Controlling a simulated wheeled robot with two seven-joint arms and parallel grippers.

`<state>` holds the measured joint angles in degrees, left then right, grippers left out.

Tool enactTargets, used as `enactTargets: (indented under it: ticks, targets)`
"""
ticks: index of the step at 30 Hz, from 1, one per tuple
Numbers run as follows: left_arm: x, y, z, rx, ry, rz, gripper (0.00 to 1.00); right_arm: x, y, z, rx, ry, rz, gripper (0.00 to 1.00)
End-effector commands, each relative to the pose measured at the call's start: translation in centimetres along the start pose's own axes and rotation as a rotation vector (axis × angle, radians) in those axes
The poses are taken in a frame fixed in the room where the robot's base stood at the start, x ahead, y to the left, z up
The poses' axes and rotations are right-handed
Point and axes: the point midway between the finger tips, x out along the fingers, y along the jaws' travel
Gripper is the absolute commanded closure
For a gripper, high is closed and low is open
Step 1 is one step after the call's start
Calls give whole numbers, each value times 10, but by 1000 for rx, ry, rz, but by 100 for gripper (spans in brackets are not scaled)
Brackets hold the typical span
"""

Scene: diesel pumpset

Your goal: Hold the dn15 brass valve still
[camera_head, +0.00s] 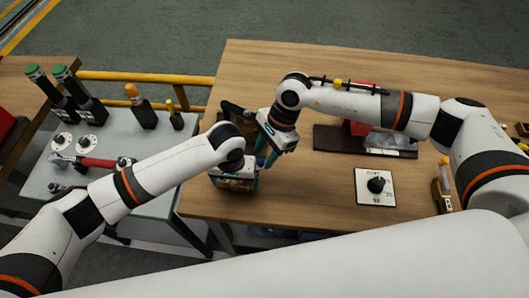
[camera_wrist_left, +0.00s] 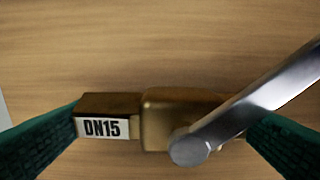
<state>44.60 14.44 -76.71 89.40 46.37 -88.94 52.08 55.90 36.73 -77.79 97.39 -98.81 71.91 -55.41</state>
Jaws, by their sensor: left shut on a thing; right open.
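The DN15 brass valve (camera_wrist_left: 175,122) lies over the wooden tabletop in the left wrist view, its white DN15 label facing the camera. A silver lever (camera_wrist_left: 255,105) runs from it up to the right. My left gripper (camera_wrist_left: 165,140) is shut on the valve, one green finger at each end. In the head view my left gripper (camera_head: 233,180) is low over the table's left part, and its wrist mostly hides the valve. My right gripper (camera_head: 267,153) is open, pointing down just above and right of the left one. Whether it touches the valve or lever cannot be told.
A dial on a white plate (camera_head: 376,186) and a dark tray with a red part (camera_head: 357,128) are on the wooden table (camera_head: 310,210). A grey side table (camera_head: 120,145) with green-capped tools and a red-handled tool stands left. The table's middle is clear.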

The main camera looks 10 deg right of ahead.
Motion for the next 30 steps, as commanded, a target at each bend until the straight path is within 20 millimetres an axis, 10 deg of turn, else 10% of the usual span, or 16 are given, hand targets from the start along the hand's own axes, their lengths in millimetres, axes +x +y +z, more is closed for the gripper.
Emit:
enactTargets:
  ticks: [11, 19, 30]
  targets:
    - [-1, 0, 0, 0, -2, -1, 45, 7, 0, 0, -1, 0, -1, 59]
    - [-1, 0, 0, 0, -2, -1, 45, 7, 0, 0, -1, 0, -1, 100]
    - [-1, 0, 0, 0, -1, -1, 45, 7, -3, 0, 23, 0, 9, 100]
